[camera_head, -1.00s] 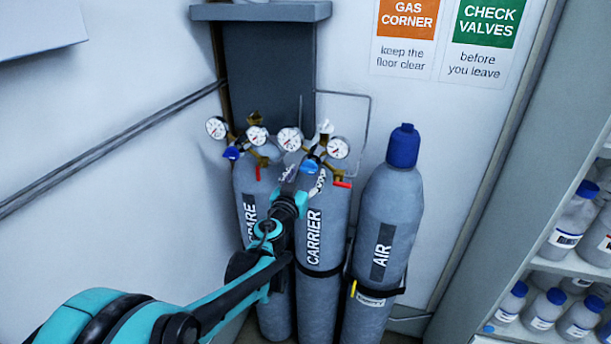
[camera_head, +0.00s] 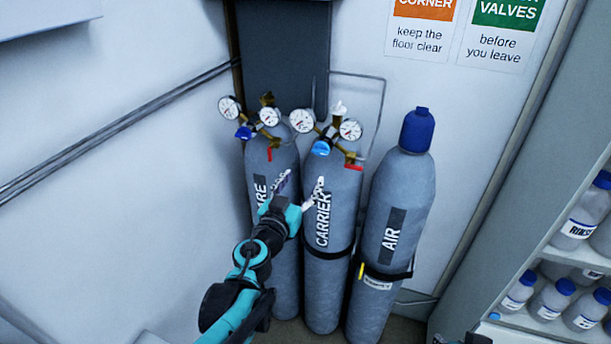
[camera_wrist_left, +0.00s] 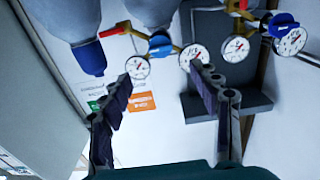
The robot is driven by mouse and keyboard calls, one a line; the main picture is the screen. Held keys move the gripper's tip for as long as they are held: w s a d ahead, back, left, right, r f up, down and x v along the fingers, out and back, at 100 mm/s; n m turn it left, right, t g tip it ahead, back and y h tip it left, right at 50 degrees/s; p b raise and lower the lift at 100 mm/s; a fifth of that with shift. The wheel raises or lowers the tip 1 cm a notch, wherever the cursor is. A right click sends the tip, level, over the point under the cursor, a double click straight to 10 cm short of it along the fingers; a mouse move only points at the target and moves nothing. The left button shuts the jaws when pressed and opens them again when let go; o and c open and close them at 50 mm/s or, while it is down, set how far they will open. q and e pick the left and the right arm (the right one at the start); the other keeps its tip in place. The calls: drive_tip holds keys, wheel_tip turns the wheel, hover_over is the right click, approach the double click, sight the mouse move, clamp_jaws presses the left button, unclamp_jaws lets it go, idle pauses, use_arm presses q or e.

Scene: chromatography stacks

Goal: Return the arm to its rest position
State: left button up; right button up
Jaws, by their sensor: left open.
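My left arm comes in from the bottom of the head view. Its left gripper (camera_head: 298,192) is in front of the spare and carrier cylinders, below their regulators, with its fingers apart and nothing between them. The left wrist view also shows the two open fingers (camera_wrist_left: 160,105), with the scene upside down. The spare cylinder (camera_head: 286,270), carrier cylinder (camera_head: 322,285) and air cylinder (camera_head: 405,190) stand upright side by side. The carrier regulator has a blue knob (camera_head: 321,148) and a red lever (camera_head: 353,168).
A shelf unit (camera_head: 520,262) with blue-capped bottles (camera_head: 552,299) stands at the right. A dark bracket (camera_head: 285,60) is on the wall behind the cylinders. Pipes (camera_head: 120,130) run along the left wall. The space left of my arm looks clear.

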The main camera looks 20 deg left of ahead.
idle(0.4)
use_arm(q)
drive_tip(key=s+a+f+n+g+y+b, duration=0.2)
drive_tip(key=s+a+f+g+y+b, duration=0.1)
drive_tip(key=s+f+b, duration=0.3)
drive_tip(key=s+a+f+n+g+y+b, duration=0.2)
drive_tip(key=s+a+f+b, duration=0.15)
drive_tip(key=f, duration=0.55)
drive_tip(key=s+d+f+m+g+h+b, duration=0.3)
drive_tip(key=s+d+f+g, duration=0.3)
drive_tip(key=s+d+f, duration=0.4)
wheel_tip(320, 180, down, 3)
drive_tip(key=shift+s+f+m+h+b, duration=0.2)
drive_tip(key=shift+s+m+h+b, duration=0.15)
drive_tip(key=shift+s+h, duration=0.5)
drive_tip(key=shift+s+a, duration=0.1)
